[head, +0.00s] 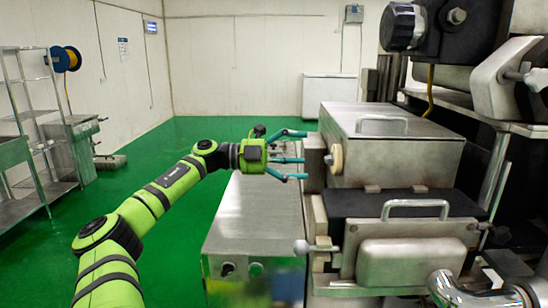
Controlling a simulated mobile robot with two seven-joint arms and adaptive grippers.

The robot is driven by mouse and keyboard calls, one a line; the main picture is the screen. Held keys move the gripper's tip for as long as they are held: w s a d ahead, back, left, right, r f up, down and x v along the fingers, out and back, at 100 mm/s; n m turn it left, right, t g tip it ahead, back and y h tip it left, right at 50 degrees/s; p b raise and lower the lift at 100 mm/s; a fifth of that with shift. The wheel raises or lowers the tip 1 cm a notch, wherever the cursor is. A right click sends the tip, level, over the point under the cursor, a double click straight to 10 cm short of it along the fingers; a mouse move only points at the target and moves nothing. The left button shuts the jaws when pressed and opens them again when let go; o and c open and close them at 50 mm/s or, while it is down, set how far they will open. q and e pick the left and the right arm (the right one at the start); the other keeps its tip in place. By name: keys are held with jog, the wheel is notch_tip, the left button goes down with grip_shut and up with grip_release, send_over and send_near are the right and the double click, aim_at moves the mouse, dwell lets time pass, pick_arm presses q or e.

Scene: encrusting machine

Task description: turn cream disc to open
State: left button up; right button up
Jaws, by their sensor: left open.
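The cream disc (336,158) is a small round knob on the left end of a steel box (405,155) on the encrusting machine. It faces left and slightly toward me. My left gripper (302,160) is green with teal fingers, spread open and empty. In the picture its fingertips lie just left of the disc, pointing right toward the machine, with a visible gap. How far they are from the disc in depth I cannot tell. My right gripper is not in view.
Below the gripper is a low steel cabinet (245,228) with buttons on its front. A lever with a pale ball (301,247) sticks out left of the lower machine block. A steel rack (32,130) stands far left. Green floor is free behind the arm.

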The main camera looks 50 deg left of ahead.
pick_arm(q)
jog(key=v, duration=0.6)
jog(key=shift+w, duration=0.1)
dwell(0.5)
